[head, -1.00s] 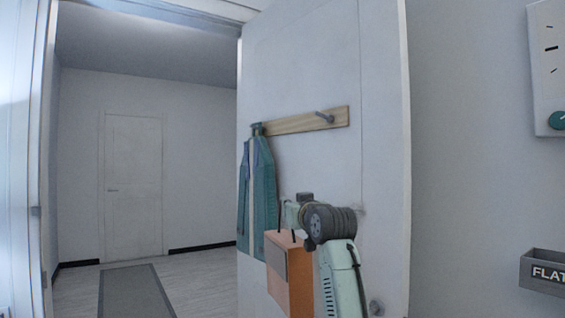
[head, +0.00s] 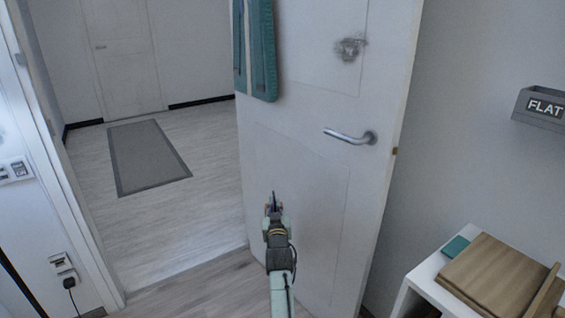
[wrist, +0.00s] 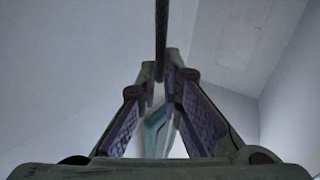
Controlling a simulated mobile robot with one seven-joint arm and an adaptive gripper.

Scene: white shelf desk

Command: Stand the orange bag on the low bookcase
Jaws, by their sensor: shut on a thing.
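My gripper (head: 273,207) is in front of the open door in the head view, with the arm stretched out from the bottom edge. In the wrist view the two fingers (wrist: 167,85) close at their tips on a thin dark strip (wrist: 161,38), which looks like a handle of the orange bag. The orange body of the bag is hidden in both current views. A low white shelf unit (head: 412,290) stands at the lower right, its front partly cut off; it may be the low bookcase.
A wooden board or box (head: 495,272) and a small teal item (head: 455,247) lie on the shelf unit. The open white door (head: 320,215) has a metal handle (head: 350,136). A grey wall box (head: 540,108) hangs at right. The floor (head: 190,235) through the doorway is mostly clear.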

